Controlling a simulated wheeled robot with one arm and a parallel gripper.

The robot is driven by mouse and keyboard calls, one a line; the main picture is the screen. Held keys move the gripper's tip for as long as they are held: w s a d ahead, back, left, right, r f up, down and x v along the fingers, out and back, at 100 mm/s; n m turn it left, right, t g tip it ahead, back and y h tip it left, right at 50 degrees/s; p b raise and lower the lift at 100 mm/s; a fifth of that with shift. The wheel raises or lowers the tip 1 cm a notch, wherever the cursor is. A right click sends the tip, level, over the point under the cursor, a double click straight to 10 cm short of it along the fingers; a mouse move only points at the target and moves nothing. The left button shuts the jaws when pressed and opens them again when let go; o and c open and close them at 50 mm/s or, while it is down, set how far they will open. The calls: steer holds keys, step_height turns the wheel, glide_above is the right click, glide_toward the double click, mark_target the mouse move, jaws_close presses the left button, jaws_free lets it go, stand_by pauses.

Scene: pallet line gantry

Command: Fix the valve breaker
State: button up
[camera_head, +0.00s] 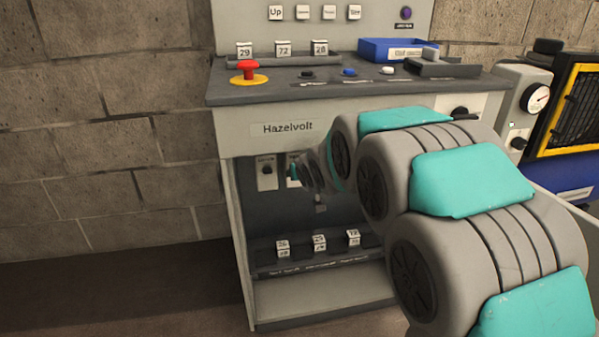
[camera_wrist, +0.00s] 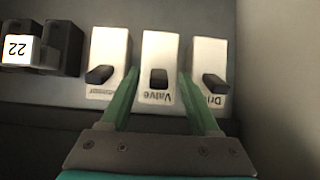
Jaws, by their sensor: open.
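In the wrist view, the valve breaker (camera_wrist: 160,48) is a white plate with a dark toggle and the upside-down label "Valve". Its toggle (camera_wrist: 158,79) sits near the label end and looks squarer than the slanted ones beside it. My gripper (camera_wrist: 158,73) is open, with a green finger on each side of the valve breaker and nothing held between them. I cannot tell whether the fingers touch the plate. In the head view, my arm reaches into the recess under the Hazelvolt console (camera_head: 240,135) and hides most of the breaker row.
White breakers flank the valve one: one on the left (camera_wrist: 108,50) and one labelled "Dri…" on the right (camera_wrist: 209,55). A dark block with a "22" tag (camera_wrist: 17,50) stands farther left. A red emergency button (camera_head: 248,69) and a blue tray (camera_head: 385,50) are on the console top.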

steer(key=s+d+b, duration=0.1)
steer(key=s+d, duration=0.2)
steer(key=s, duration=0.7)
steer(key=shift+s, duration=0.2)
